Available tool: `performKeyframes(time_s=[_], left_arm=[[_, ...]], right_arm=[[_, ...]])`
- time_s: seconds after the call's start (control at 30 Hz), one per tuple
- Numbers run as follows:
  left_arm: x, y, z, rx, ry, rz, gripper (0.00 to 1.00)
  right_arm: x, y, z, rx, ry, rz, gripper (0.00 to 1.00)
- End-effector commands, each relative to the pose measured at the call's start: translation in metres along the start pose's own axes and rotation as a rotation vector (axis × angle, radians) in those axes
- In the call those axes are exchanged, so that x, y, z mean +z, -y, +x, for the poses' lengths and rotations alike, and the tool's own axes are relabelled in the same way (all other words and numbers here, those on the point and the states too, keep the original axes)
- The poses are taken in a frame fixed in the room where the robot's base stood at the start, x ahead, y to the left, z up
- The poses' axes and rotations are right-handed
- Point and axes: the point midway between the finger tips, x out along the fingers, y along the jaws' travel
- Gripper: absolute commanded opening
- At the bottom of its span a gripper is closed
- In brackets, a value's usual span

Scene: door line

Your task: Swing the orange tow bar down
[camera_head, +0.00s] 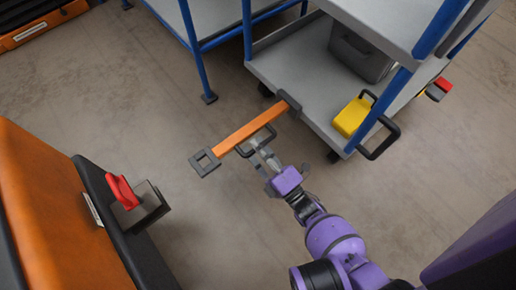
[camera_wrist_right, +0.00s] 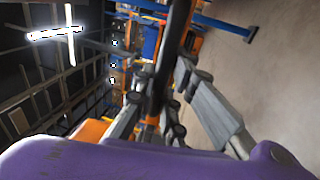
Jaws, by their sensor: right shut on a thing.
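The orange tow bar (camera_head: 246,127) reaches out from the dark bracket (camera_head: 289,103) at the end of the grey cart. Its free end is a dark square ring (camera_head: 205,162). A thin black handle (camera_head: 268,129) stands off the bar's side. My right gripper (camera_head: 262,148) is shut on this handle. In the right wrist view a dark bar (camera_wrist_right: 174,50) passes between the two grey fingers. I cannot tell the bar's exact tilt. My left gripper is not in view.
An orange vehicle at left (camera_head: 40,200) carries a dark hitch with a red lever (camera_head: 122,192). The grey cart (camera_head: 290,66) holds a grey box (camera_head: 358,53) and a yellow block (camera_head: 352,117). Bare floor (camera_head: 110,105) lies between the vehicle and the cart.

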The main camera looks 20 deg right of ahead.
Motion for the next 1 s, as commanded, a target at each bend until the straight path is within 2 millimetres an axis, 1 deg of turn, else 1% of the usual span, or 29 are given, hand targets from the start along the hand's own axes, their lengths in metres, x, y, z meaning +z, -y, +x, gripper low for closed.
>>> performKeyframes(time_s=[0.03, 0.23, 0.27, 0.3, 0.4, 0.67, 0.77, 0.87, 1.0], left_arm=[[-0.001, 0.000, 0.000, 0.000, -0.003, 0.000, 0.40], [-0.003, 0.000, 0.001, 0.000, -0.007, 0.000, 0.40], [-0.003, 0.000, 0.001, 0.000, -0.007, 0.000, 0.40], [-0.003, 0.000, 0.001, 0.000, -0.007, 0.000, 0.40], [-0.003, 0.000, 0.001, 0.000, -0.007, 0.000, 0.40], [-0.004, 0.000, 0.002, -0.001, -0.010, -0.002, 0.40], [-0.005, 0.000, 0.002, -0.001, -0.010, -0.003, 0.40], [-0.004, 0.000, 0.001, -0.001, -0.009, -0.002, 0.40], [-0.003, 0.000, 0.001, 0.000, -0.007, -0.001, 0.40]], right_arm=[[-0.007, 0.001, 0.001, -0.001, -0.014, -0.006, 0.00], [-0.007, 0.002, 0.000, -0.005, -0.013, -0.007, 0.00], [-0.007, 0.002, 0.000, -0.005, -0.013, -0.007, 0.15], [-0.007, 0.002, 0.000, -0.005, -0.013, -0.006, 0.20], [-0.006, 0.002, 0.000, -0.006, -0.010, -0.005, 0.31], [-0.003, 0.002, -0.001, -0.006, -0.006, -0.005, 0.31], [-0.002, 0.003, -0.006, -0.008, -0.005, -0.005, 0.31], [-0.002, 0.003, -0.019, -0.010, -0.005, -0.005, 0.31], [-0.002, 0.003, -0.047, -0.010, -0.005, -0.005, 0.31]])
